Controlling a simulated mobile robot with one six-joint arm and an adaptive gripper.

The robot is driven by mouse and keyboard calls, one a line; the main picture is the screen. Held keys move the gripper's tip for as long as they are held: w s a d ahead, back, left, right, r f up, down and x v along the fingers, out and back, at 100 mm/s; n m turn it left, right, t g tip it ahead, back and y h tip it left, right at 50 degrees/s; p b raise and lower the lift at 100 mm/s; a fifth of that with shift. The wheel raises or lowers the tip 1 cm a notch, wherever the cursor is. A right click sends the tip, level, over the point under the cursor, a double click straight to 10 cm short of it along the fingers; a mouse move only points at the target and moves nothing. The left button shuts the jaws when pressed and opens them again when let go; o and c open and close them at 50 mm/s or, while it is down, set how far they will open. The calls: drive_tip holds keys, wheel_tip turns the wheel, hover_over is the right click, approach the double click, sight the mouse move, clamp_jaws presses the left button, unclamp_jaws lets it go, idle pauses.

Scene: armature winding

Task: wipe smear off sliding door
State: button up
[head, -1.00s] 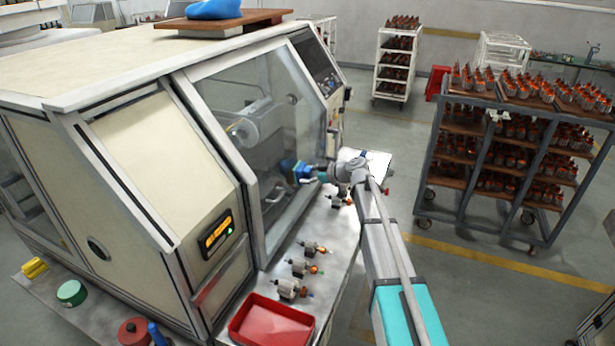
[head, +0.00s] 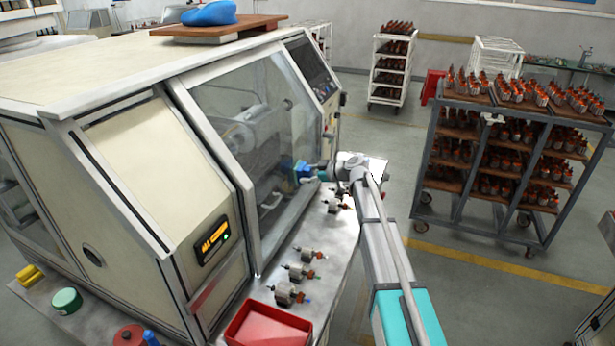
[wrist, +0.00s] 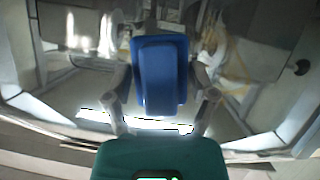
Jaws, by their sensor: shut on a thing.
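The sliding door (head: 225,100) is a clear pane in a grey frame on the front of the cream machine. My gripper (head: 313,173) is near the door's lower right side. It is shut on a blue block-like pad (head: 303,168). In the wrist view the blue pad (wrist: 162,75) sits between the two fingers of my gripper (wrist: 163,98), with the door pane (wrist: 85,95) behind it. Yellowish streaks (wrist: 238,75) show right of the pad; I cannot tell whether they are a smear or something behind the pane. Contact between pad and pane is unclear.
A bench ledge (head: 325,255) below the door carries several small armatures (head: 300,271) and a red tray (head: 268,327). A grey rack (head: 505,160) of armatures stands to the right. Open floor (head: 460,290) lies between rack and bench.

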drive_tip(key=shift+w, duration=0.2)
drive_tip(key=shift+w+d, duration=0.35)
drive_tip(key=shift+w, duration=0.5)
drive_tip(key=shift+w+d, duration=0.3)
drive_tip(key=shift+w, duration=0.5)
drive_tip(key=shift+s+d, duration=0.35)
drive_tip(key=shift+d, duration=0.6)
drive_tip(key=shift+s+d, duration=0.35)
drive_tip(key=shift+d, duration=0.55)
drive_tip(key=shift+s+d, duration=0.35)
drive_tip(key=shift+d, duration=0.6)
drive_tip(key=shift+d, duration=0.1)
drive_tip(key=shift+s+d, duration=0.25)
drive_tip(key=shift+d, duration=0.4)
drive_tip(key=shift+s+d, duration=0.25)
drive_tip(key=shift+d, duration=0.4)
